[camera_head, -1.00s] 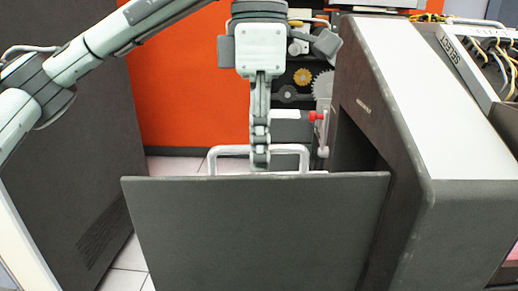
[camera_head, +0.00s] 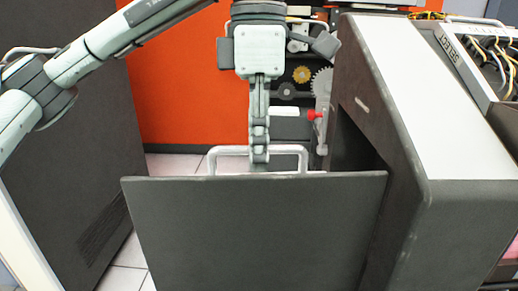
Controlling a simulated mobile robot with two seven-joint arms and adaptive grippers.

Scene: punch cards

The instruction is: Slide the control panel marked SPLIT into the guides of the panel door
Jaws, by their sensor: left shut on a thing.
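A dark grey panel door (camera_head: 255,235) stands open in the foreground, its flat face towards me. Behind its top edge rises a pale bar handle (camera_head: 228,150), with a thin light strip at its foot. It appears to belong to the control panel, whose face and any SPLIT marking are hidden behind the door. My left gripper (camera_head: 260,157) points down and is shut on the middle of the handle. I cannot see how deep the panel sits or whether it is in the guides. My right gripper is not in view.
The dark machine housing (camera_head: 400,150) with a dark opening stands just right of the door. A panel marked SELECT (camera_head: 452,50) with yellow cables is at the upper right. Gears (camera_head: 302,75) and a red knob (camera_head: 313,115) are behind my gripper. A dark cabinet (camera_head: 75,150) stands left.

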